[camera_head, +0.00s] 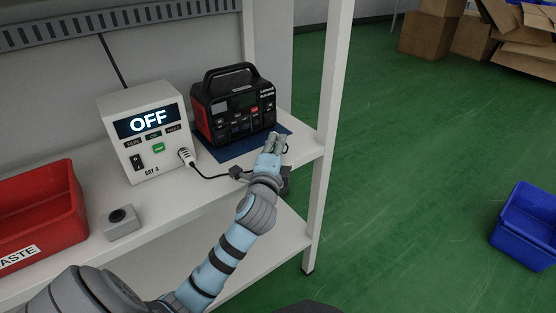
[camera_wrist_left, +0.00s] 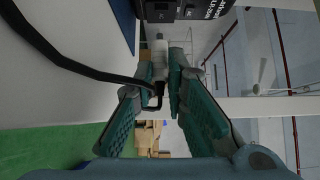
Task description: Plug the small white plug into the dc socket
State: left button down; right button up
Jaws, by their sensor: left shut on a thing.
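The black and red power station (camera_head: 237,108) stands on a blue mat (camera_head: 228,152) on the shelf, its front panel facing me. Its lower edge also shows at the top of the left wrist view (camera_wrist_left: 185,10). My left gripper (camera_head: 273,143) is just in front of the panel's right part. In the left wrist view its fingers (camera_wrist_left: 161,82) are shut on the small white plug (camera_wrist_left: 160,52), which points toward the power station. A black cable runs by the fingers. I cannot make out the dc socket or whether the plug touches the panel. My right gripper is not in view.
A white box reading OFF (camera_head: 147,130) stands left of the power station, with a white connector (camera_head: 187,156) and black cable at its front. A grey button box (camera_head: 121,223) and red bin (camera_head: 40,215) are further left. A shelf post (camera_head: 329,130) rises at right.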

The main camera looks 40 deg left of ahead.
pick_arm(q)
jog(key=shift+w+a+r+b, duration=0.1)
jog(key=shift+w+a+b, duration=0.15)
jog(key=shift+a, duration=0.4)
jog(key=shift+w+a+b, duration=0.1)
jog(key=shift+a+b, duration=0.1)
jog(key=shift+a, duration=0.4)
jog(key=shift+w+a+b, duration=0.2)
jog(key=shift+a+b, duration=0.1)
jog(key=shift+a, duration=0.35)
jog(key=shift+w+a+b, duration=0.2)
jog(key=shift+a+b, duration=0.1)
jog(key=shift+a, duration=0.55)
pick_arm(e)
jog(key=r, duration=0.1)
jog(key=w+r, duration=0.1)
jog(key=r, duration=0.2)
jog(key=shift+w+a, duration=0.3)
pick_arm(q)
jog(key=shift+r, duration=0.1)
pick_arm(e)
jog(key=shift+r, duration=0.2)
pick_arm(q)
jog(key=shift+p, duration=0.4)
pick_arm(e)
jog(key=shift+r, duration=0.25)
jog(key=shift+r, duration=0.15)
